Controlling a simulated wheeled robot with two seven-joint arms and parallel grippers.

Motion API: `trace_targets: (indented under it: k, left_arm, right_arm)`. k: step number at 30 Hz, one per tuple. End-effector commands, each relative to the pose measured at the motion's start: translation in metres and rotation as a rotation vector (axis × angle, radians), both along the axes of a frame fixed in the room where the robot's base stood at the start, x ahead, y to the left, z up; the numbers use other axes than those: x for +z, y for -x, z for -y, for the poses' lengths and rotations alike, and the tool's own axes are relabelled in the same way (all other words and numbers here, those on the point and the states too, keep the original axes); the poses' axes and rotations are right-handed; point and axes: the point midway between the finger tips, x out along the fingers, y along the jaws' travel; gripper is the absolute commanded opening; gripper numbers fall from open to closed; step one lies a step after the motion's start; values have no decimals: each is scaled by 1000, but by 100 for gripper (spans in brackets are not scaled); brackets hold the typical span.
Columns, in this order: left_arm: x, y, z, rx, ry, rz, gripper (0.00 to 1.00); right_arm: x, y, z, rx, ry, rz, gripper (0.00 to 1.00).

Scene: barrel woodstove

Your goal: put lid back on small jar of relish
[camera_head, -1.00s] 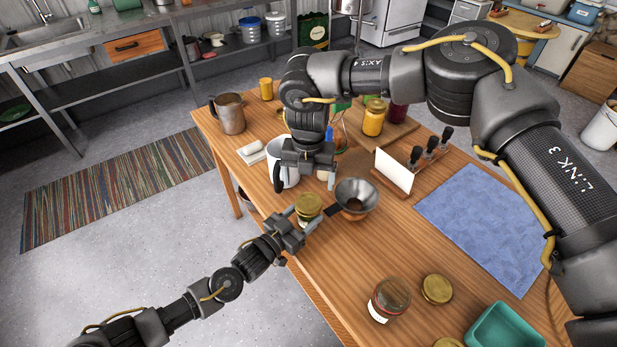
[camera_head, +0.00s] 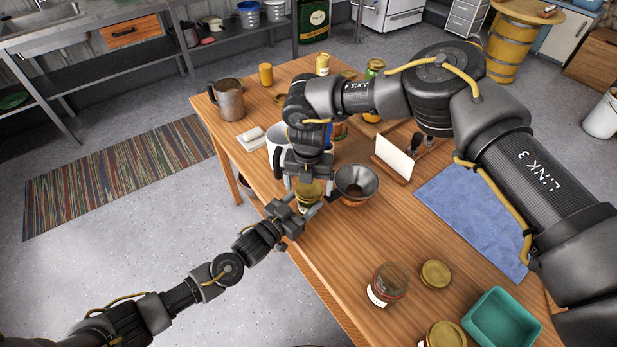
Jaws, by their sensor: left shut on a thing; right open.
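A small jar (camera_head: 303,205) with a gold lid (camera_head: 311,189) stands near the table's left edge. My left gripper (camera_head: 303,212) is shut on the jar's body from the front left and partly hides it. The lid is on top of the jar's mouth; I cannot tell whether it is fully seated. My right gripper (camera_head: 308,181) is open, pointing down right above the lid, with its fingers close to the lid's rim. A larger glass jar (camera_head: 389,287) with a white label stands nearer the front, and a loose gold lid (camera_head: 436,273) lies beside it.
A metal funnel (camera_head: 356,183) is close to the right of the small jar. A white mug (camera_head: 279,156) is behind my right gripper. A card holder (camera_head: 394,158), blue cloth (camera_head: 470,225) and teal tray (camera_head: 502,318) lie to the right. The table's middle front is clear.

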Motion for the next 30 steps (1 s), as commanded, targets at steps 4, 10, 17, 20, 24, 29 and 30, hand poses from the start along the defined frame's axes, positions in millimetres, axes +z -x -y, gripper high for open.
trace_targets:
  k: [4,10,17,20,24,29,30]
  left_arm:
    - [0,0,0,1,1,1,0]
    - [0,0,0,1,1,1,0]
    - [0,0,0,1,1,1,0]
    - [0,0,0,1,1,1,0]
    - [0,0,0,1,1,1,0]
    - [0,0,0,1,1,1,0]
    - [0,0,0,1,1,1,0]
  right_arm:
    - [-2,0,0,0,0,0,86]
    - [-1,0,0,0,0,0,80]
    - [-1,0,0,0,0,0,50]
    - [-1,0,0,0,0,0,40]
    - [-1,0,0,-8,-1,0,40]
    - [-1,0,0,-8,-1,0,80]
    - [-1,0,0,-8,0,0,85]
